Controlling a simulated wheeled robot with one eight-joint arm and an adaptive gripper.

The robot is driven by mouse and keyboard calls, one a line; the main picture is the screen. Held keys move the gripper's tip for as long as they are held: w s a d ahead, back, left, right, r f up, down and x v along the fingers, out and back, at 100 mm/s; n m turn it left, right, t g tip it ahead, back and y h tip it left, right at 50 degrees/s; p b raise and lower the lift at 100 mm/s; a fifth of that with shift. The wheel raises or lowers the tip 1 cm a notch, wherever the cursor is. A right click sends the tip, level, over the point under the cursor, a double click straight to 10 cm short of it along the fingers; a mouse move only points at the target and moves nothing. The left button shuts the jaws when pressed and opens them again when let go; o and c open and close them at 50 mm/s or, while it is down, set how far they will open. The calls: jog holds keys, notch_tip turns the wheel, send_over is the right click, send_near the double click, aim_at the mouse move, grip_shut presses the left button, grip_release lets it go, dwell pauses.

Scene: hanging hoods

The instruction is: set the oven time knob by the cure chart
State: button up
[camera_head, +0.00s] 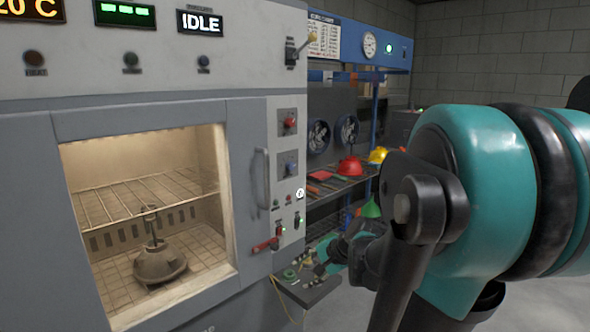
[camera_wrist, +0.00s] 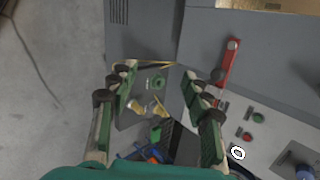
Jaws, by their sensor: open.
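The grey oven (camera_head: 150,105) fills the left of the head view; its lit window shows a dark bell-shaped part on the floor. Three dark knobs sit under its displays: left (camera_head: 36,58), middle (camera_head: 132,60) under a green readout, and right (camera_head: 203,62) under "IDLE". Their labels are too small to read, so I cannot tell which is the time knob. A white chart (camera_head: 325,37) hangs right of the oven, its text unreadable. My gripper (camera_wrist: 160,76) is open and empty in the wrist view, above a small shelf, low beside the oven and away from the knobs.
The shelf (camera_wrist: 130,122) holds a green ring and small yellow pieces. A red lever (camera_wrist: 231,62) and panel buttons are close right of my gripper. Floor (camera_wrist: 50,100) at left is clear.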

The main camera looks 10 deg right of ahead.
jog(key=w+d+r+m+t+y, duration=0.4)
jog(key=w+r+m, duration=0.6)
jog(key=w+r, duration=0.15)
jog(key=m+t, duration=0.4)
jog(key=m, duration=0.3)
send_near(292, 167)
jog(key=shift+y, duration=0.4)
jog(key=x, duration=0.8)
jog(key=shift+w+f, duration=0.25)
jog(key=shift+w, duration=0.1)
grip_shut()
jog(key=shift+d, duration=0.1)
